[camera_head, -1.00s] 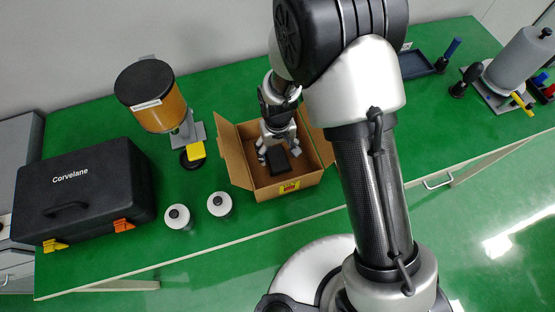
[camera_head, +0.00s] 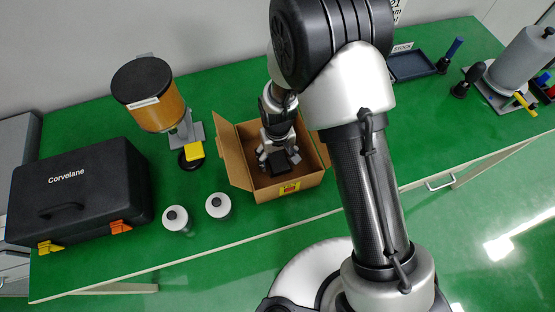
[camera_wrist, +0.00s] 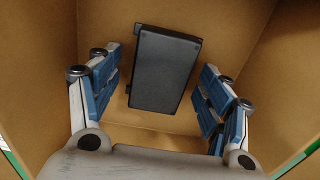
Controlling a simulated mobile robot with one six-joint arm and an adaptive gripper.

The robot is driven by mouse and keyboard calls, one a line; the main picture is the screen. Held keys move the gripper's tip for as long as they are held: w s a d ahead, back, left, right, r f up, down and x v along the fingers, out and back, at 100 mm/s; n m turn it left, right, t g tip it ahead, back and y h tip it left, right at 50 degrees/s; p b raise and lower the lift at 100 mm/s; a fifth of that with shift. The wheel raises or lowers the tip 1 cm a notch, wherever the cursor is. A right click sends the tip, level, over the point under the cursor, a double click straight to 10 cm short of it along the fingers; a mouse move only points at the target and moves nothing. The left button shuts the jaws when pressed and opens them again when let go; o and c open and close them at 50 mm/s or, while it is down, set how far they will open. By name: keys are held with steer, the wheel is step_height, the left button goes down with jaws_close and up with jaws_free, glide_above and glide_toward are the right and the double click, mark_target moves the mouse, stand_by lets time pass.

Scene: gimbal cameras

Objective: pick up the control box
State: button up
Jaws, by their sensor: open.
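The control box is a flat black box (camera_wrist: 163,70) lying inside an open cardboard box. In the head view the control box (camera_head: 279,170) is partly hidden by my gripper. My gripper (camera_wrist: 160,92) is open inside the cardboard box, with its blue-padded fingers on the left and right of the control box. In the wrist view a gap shows between each finger and the control box. My gripper (camera_head: 279,157) also shows in the head view, reaching down into the carton.
The cardboard box (camera_head: 262,193) has raised flaps and walls close around my gripper. Two white-grey jars (camera_head: 218,205) and a black Corvelane case (camera_head: 80,195) stand to its left. An orange hopper (camera_head: 155,100) stands behind left. A dark tray (camera_head: 412,66) lies at the back right. Green table is clear right of the carton.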

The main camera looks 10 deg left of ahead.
steer(key=shift+c, duration=0.4)
steer(key=c, duration=1.1)
steer(key=shift+c, duration=0.2)
